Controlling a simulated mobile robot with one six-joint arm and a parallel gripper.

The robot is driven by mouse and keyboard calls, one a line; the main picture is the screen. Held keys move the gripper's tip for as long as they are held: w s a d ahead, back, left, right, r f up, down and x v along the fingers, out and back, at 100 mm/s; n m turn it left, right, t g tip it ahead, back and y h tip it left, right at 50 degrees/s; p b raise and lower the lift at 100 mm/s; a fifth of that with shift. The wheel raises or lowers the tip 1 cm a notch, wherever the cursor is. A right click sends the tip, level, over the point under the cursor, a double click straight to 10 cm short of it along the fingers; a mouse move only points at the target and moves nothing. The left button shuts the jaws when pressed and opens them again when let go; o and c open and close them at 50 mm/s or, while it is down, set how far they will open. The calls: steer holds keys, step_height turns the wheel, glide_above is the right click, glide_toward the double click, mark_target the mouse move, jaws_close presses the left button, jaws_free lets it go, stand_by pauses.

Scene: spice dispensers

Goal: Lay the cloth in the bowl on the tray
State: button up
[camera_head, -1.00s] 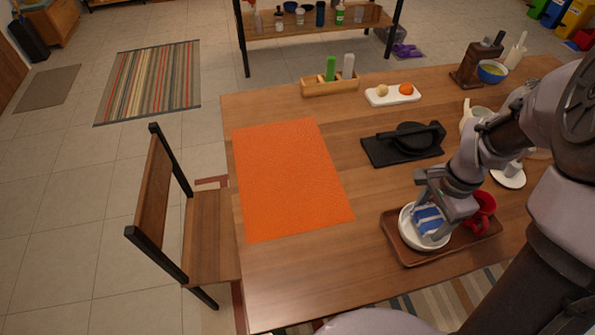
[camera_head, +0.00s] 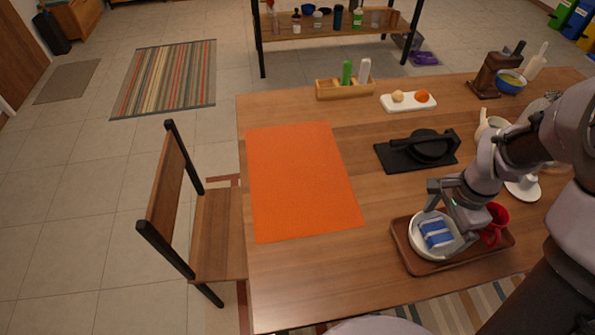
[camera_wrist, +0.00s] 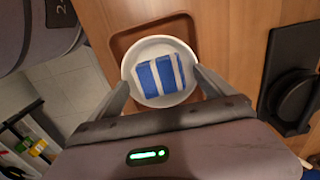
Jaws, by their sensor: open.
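The blue and white striped cloth (camera_head: 436,234) lies folded inside the white bowl (camera_head: 418,250). The bowl stands on the brown tray (camera_head: 425,268), at the tray's left part, near the table's front edge. My gripper (camera_head: 447,215) is over the bowl at its far right side. In the wrist view the cloth (camera_wrist: 161,75) rests within the bowl (camera_wrist: 143,47), and my gripper (camera_wrist: 158,88) has its fingers spread apart, one on each side of the bowl. The fingers hold nothing. Whether they touch the rim I cannot tell.
A red mug (camera_head: 494,222) stands at the tray's right end, close to my arm. A black press-like object (camera_head: 420,149) lies behind the tray. An orange mat (camera_head: 303,180) covers the table's left part. Bare table lies between mat and tray.

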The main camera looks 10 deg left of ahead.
step_height(320, 180, up, 18)
steer(key=f+p, duration=0.1)
steer(key=p, duration=0.8)
steer(key=s+a+r+n+t+y, duration=0.1)
steer(key=s+a+r+n+t, duration=0.2)
steer(key=s+a+r+n, duration=0.2)
steer(key=s+a+r+n+t+y, duration=0.1)
steer(key=s+a+r+n, duration=0.4)
steer(key=a, duration=0.7)
steer(key=shift+s+r+t, duration=0.35)
steer(key=shift+s+t, duration=0.15)
steer(key=shift+t, duration=0.4)
